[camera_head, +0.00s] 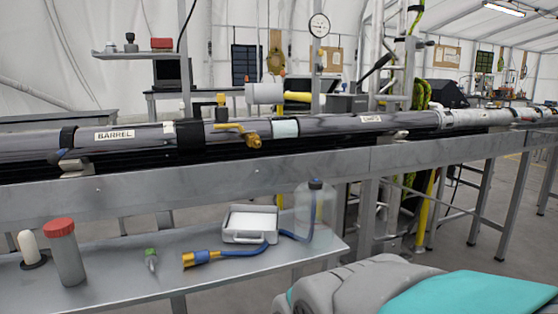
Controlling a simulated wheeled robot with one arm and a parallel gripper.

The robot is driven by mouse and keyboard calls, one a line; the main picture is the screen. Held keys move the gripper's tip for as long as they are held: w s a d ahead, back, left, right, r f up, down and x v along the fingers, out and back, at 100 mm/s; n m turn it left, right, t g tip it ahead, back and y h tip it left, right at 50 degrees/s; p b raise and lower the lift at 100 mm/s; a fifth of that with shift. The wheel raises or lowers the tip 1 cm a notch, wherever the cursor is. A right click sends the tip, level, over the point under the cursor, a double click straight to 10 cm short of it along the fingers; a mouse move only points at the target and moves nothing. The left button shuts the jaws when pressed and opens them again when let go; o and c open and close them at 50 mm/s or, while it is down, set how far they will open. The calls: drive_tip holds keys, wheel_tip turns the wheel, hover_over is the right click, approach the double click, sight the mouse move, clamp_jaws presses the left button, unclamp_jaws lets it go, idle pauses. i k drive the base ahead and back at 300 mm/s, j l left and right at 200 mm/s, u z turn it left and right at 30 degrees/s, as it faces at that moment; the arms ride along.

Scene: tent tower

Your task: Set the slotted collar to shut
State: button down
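A long dark tube labelled BARREL (128,135) lies level along a metal rail and runs left to right across the view. A pale blue-grey band (285,129) is right of a brass valve fitting (252,140) with a yellow lever (229,127). I cannot tell which band is the slotted collar, and no slot or its position can be made out. My gripper is not in view.
A metal shelf (105,275) below the tube holds a red-capped jar (66,255), a green-topped vial (151,260), a blue hose with brass connector (202,258), a white tray (228,238) and a clear bottle (304,215). The rail beam (180,170) fronts the tube. Grey and teal parts, apparently mine, fill the bottom right.

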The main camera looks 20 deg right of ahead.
sight(455, 119)
drive_tip(key=z, duration=1.65)
drive_tip(key=i+l, duration=0.3)
drive_tip(key=i, duration=0.05)
